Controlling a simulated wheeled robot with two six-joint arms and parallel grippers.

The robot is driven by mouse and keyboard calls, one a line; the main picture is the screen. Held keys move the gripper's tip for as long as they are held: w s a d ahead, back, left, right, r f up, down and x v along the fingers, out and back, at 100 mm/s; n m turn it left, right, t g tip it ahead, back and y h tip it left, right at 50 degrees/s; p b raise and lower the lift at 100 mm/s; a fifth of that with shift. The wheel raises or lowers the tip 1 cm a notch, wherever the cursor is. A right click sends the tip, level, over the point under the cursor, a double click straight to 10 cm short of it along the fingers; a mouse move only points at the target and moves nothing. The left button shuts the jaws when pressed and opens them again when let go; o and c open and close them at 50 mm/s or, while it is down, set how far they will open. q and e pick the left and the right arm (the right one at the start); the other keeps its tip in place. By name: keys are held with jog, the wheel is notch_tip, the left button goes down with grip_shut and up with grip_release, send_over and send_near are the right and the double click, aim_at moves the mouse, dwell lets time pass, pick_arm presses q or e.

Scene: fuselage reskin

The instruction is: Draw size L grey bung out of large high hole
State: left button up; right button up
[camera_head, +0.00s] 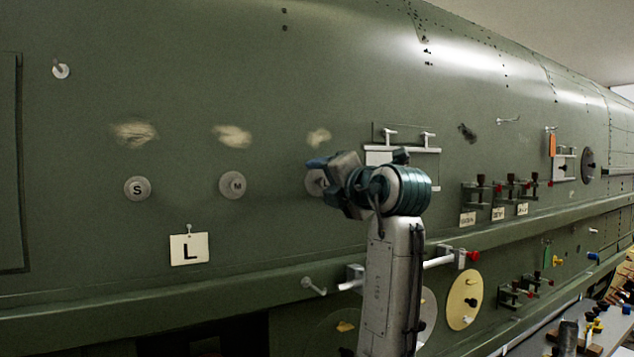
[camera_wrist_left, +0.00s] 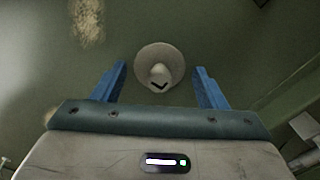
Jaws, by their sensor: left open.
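A round grey bung (camera_wrist_left: 160,62) with a knob and a dark angled mark on it sits against the green skin in the left wrist view. In the head view it is the third disc (camera_head: 314,183) in the row, mostly hidden behind my left gripper (camera_head: 322,172). My left gripper is open, its blue fingers on either side of the bung's knob in the left wrist view (camera_wrist_left: 161,70). The hole behind the bung is hidden. My right gripper is not in view.
Grey discs marked S (camera_head: 137,189) and M (camera_head: 233,185) sit to the left. A white card marked L (camera_head: 189,248) hangs below them. A white bracket (camera_head: 410,152) is just right of my gripper. A ledge (camera_head: 250,284) runs below. Clamps (camera_head: 475,195) are further right.

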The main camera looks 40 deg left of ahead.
aim_at(326, 183)
pick_arm(q)
jog(key=c, duration=0.8)
jog(key=shift+d, duration=0.2)
jog(key=shift+s+d+b, duration=0.25)
jog(key=shift+d+b, duration=0.2)
jog(key=shift+d, duration=0.1)
jog(key=shift+s+d, duration=0.1)
jog(key=shift+d, duration=0.1)
jog(key=shift+d, duration=0.1)
jog(key=shift+s+d+b, duration=0.2)
jog(key=shift+d+b, duration=0.15)
jog(key=shift+d, duration=0.05)
jog(key=shift+s+d, duration=0.1)
jog(key=shift+d, duration=0.05)
